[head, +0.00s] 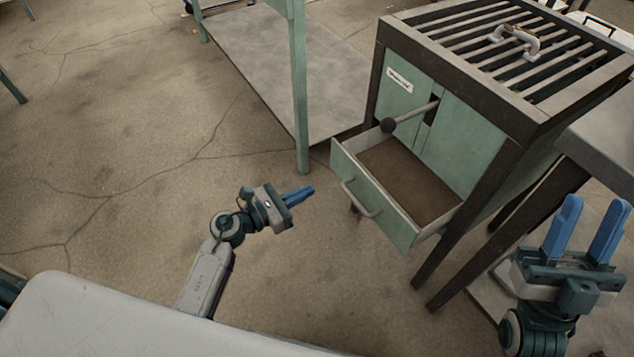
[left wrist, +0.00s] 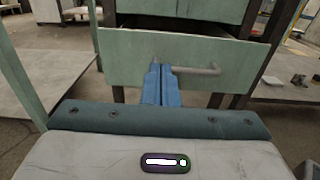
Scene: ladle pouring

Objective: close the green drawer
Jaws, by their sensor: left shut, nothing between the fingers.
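The green drawer (head: 376,200) is pulled out of the green cabinet (head: 460,135) and its inside looks empty. A grey bar handle (head: 362,200) is on its front. My left gripper (head: 303,195) is shut and empty, to the left of the drawer front and pointing toward it. In the left wrist view the blue fingers (left wrist: 161,85) are together in front of the drawer front (left wrist: 125,68), by the left end of the handle (left wrist: 198,70). I cannot tell whether they touch it. My right gripper (head: 586,230) is open and empty at the lower right.
A lever with a dark ball knob (head: 389,125) sticks out above the drawer. A slatted top with a metal handle (head: 514,40) covers the cabinet. A grey table (head: 606,130) stands at the right. A green-legged rack (head: 301,90) stands behind. The floor left of the drawer is clear.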

